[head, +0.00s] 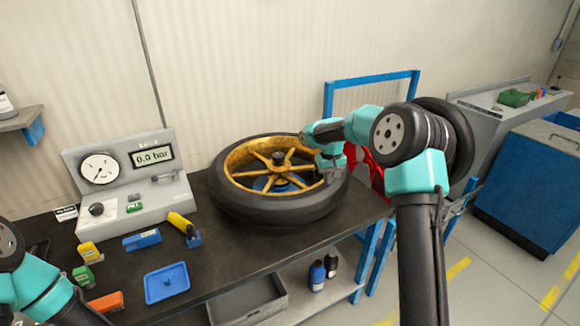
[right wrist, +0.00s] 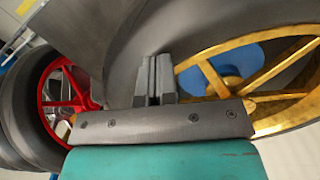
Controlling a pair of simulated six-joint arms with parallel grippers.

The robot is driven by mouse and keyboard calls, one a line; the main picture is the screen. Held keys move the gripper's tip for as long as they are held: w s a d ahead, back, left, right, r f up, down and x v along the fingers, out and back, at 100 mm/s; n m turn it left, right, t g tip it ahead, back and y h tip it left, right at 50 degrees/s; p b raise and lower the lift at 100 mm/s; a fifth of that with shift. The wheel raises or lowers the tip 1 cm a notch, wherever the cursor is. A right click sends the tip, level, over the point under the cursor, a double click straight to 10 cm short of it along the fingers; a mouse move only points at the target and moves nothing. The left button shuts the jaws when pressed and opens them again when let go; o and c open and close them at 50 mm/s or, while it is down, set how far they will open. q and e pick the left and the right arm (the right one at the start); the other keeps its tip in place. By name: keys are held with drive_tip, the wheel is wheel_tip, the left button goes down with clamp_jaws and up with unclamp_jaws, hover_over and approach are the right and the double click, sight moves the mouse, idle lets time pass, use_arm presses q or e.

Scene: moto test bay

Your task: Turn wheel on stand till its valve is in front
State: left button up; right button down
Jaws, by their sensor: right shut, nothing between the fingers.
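The wheel, a black tyre (head: 270,212) on a gold spoked rim, lies flat on its stand on the bench. A blue part of the stand (head: 268,186) shows between the spokes; it also shows in the right wrist view (right wrist: 236,58). I cannot make out the valve in either view. My right gripper (head: 326,174) is at the wheel's right side, over the rim edge. In the right wrist view its fingers (right wrist: 155,72) are shut together and empty, in front of the tyre; I cannot tell whether they touch it. My left gripper is out of view.
A gauge console (head: 130,190) stands at the back left of the bench. A yellow-handled tool (head: 181,222), a blue tray (head: 167,283) and small coloured items lie at the front left. A red-rimmed wheel (right wrist: 68,100) stands right of the bench. A blue cabinet (head: 530,190) is far right.

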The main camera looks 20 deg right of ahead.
sight(312, 194)
drive_tip(key=shift+f, duration=0.75)
idle(0.8)
drive_tip(key=shift+s+a+f, duration=0.1)
drive_tip(key=shift+s+a, duration=0.2)
drive_tip(key=shift+a, duration=0.3)
drive_tip(key=shift+s+a+f, duration=0.1)
drive_tip(key=shift+s+a, duration=0.15)
drive_tip(key=shift+a, duration=0.45)
drive_tip(key=shift+s+a+r, duration=0.1)
drive_tip(key=shift+s+a, duration=0.1)
drive_tip(key=shift+a, duration=0.35)
drive_tip(key=shift+s+a, duration=0.2)
drive_tip(key=shift+a, duration=0.45)
drive_tip(key=shift+s+a+r, duration=0.1)
drive_tip(key=shift+a+r, duration=0.05)
drive_tip(key=shift+a, duration=0.45)
drive_tip(key=shift+s+a+r, duration=0.1)
drive_tip(key=shift+a, duration=0.45)
drive_tip(key=shift+w, duration=0.1)
